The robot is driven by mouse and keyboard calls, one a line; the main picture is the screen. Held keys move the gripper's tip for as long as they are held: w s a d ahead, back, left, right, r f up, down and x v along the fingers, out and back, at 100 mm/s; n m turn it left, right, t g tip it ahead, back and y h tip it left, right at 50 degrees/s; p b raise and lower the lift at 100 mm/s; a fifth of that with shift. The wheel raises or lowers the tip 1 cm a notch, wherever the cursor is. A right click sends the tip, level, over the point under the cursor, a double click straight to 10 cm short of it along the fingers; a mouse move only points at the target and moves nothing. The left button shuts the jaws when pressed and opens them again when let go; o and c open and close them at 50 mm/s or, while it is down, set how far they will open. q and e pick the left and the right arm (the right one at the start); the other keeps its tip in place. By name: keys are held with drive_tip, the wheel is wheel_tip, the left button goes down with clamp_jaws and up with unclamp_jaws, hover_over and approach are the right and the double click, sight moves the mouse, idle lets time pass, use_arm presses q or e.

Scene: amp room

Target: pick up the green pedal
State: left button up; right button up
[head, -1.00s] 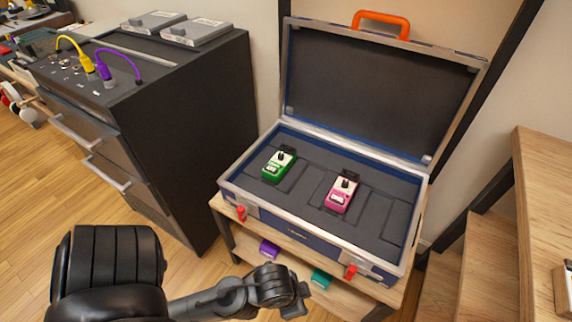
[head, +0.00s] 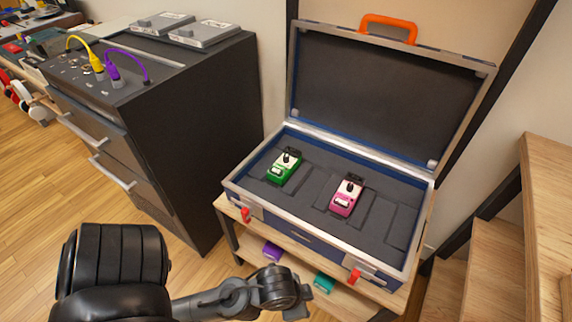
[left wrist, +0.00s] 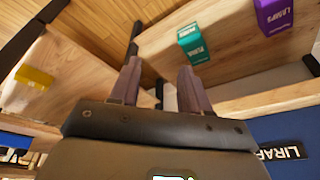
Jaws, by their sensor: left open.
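The green pedal (head: 284,168) with a white top and black knob lies in the left part of the open blue case (head: 308,238). A pink pedal (head: 347,195) lies to its right in the same dark foam. My left gripper (head: 296,311) is low in front of the case, at the bottom of the head view, mostly hidden by its own wrist. In the left wrist view its two fingers (left wrist: 160,85) are apart with nothing held between them. The green pedal is not seen there. My right gripper is not in view.
The case stands on a wooden shelf unit; a purple box (head: 271,250) and a teal box (head: 323,283) sit on its lower shelf. The case lid (head: 385,95) stands open behind. A black drawer cabinet (head: 195,120) is left, wooden steps (head: 490,235) right.

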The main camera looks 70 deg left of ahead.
use_arm(q)
drive_tip(key=shift+o, duration=0.5)
drive_tip(key=o, duration=0.7)
drive_tip(key=shift+o, duration=0.5)
drive_tip(key=shift+r, duration=0.1)
